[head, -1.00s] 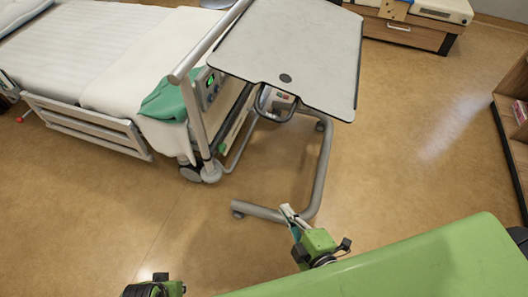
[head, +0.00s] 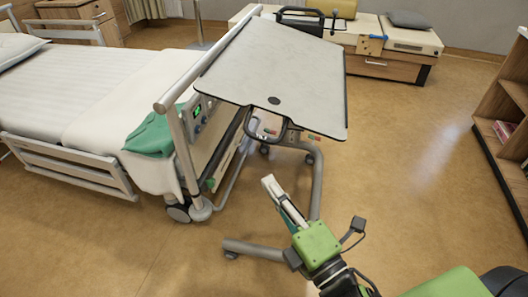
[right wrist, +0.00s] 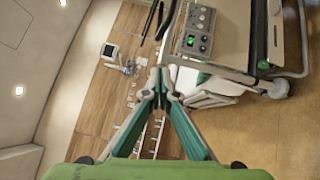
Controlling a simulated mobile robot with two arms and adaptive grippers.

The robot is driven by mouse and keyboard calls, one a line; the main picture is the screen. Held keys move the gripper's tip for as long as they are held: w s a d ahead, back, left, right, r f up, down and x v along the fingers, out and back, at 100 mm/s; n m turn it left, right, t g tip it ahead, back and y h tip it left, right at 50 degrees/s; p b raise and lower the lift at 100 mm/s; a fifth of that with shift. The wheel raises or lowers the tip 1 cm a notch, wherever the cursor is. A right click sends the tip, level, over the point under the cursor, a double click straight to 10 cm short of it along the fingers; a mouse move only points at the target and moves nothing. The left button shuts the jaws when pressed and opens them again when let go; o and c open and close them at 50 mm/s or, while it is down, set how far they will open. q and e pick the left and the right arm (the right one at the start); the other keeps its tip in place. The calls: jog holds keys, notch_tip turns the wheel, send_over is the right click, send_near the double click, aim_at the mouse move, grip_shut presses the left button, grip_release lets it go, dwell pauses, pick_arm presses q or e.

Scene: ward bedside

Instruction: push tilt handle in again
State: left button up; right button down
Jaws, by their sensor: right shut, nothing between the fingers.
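The overbed table (head: 270,62) has a grey top that slopes, standing by the foot end of the bed. A black loop handle (head: 268,130) hangs under its near edge, by the small dark round spot. I cannot tell how far in it sits. My right gripper (head: 268,184) is shut and empty. It points up toward the table from below and in front, apart from the handle in the picture. In the right wrist view its green fingers meet at the tips (right wrist: 161,82). I cannot make out the handle clearly there. My left gripper is out of view.
The table's grey floor frame (head: 316,185) stands close by my right gripper. The bed's foot panel with a lit control box (head: 198,112) and a green cloth (head: 150,138) are at left. A shelf (head: 505,110) stands at right. Floor between is clear.

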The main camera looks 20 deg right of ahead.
aim_at(269, 143)
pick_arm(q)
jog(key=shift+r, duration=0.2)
pick_arm(e)
jog(key=w+d+r, duration=0.1)
jog(key=w, duration=0.7)
jog(key=shift+w+r, duration=0.2)
jog(key=shift+w, duration=0.15)
jog(key=shift+d, duration=0.1)
jog(key=shift+w+d+r+p, duration=0.1)
jog(key=shift+w+d+p, duration=0.2)
jog(key=shift+w+p, duration=0.2)
jog(key=shift+w+d+r+p, duration=0.1)
jog(key=shift+w+d+p, duration=0.2)
jog(key=shift+w+p, duration=0.15)
jog(key=shift+w+d, duration=0.25)
jog(key=shift+w, duration=0.1)
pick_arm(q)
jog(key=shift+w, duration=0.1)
pick_arm(e)
jog(key=shift+d, duration=0.1)
